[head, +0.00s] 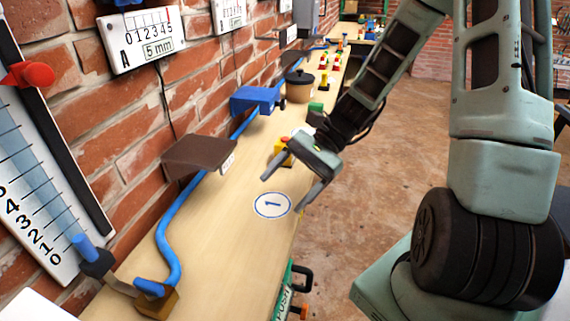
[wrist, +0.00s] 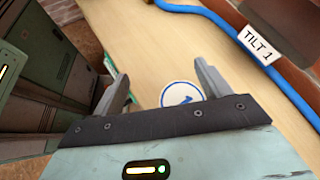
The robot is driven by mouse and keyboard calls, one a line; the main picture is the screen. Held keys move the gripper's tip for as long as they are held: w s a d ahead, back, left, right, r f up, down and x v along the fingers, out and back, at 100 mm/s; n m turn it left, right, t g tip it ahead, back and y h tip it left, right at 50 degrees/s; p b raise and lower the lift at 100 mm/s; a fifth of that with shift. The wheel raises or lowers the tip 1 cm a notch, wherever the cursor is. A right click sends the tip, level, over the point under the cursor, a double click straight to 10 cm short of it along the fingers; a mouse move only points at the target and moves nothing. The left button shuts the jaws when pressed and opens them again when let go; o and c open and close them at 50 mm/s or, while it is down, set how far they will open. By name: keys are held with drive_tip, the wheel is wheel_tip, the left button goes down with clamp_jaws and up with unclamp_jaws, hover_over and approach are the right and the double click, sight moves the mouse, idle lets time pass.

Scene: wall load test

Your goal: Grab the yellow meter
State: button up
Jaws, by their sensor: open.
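A small yellow object (head: 280,154) with a red top stands on the wooden bench in the head view, just behind my gripper and partly hidden by it. I cannot tell for sure that it is the meter, and the wrist view does not show it. My gripper (head: 284,191) is open and empty above the bench, its fingers pointing toward the near side, by a round white marker with a blue "1" (head: 272,205). In the wrist view my open fingers (wrist: 163,68) frame bare bench, with the marker (wrist: 181,95) partly hidden.
A brown tilted plate (head: 203,154) and a blue bracket (head: 256,98) stick out from the brick wall along the bench's left side. A blue hose (head: 165,225) runs beside them. A brown pot (head: 299,86) stands farther back. Open floor (head: 395,155) lies right of the bench.

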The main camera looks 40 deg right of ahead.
drive_tip(key=w+d+f+m+t+b, duration=0.25)
drive_tip(key=d+m+t, duration=0.45)
drive_tip(key=d, duration=0.4)
drive_tip(key=w+d+f+m+t+b, duration=0.1)
drive_tip(key=d+f+m+t+b, duration=0.15)
drive_tip(key=d+m+t, duration=0.65)
drive_tip(key=n+g+b, duration=0.1)
drive_tip(key=n+g, duration=0.1)
approach(285, 141)
drive_tip(key=shift+h, duration=0.3)
drive_tip(key=w, duration=0.1)
drive_tip(key=w+a+f, duration=0.2)
drive_tip(key=w, duration=0.1)
drive_tip(key=shift+a+f, duration=0.2)
drive_tip(key=shift+a, duration=0.05)
drive_tip(key=shift+r+b+x, duration=0.15)
drive_tip(key=shift+r+x, duration=0.05)
drive_tip(key=shift+x, duration=1.2)
drive_tip(key=shift+r+b+x, duration=0.15)
drive_tip(key=shift+r+x, duration=0.05)
drive_tip(key=shift+x, duration=1.2)
drive_tip(key=shift+w+d, duration=0.1)
drive_tip(key=c, duration=1.3)
drive_tip(key=shift+r, duration=0.1)
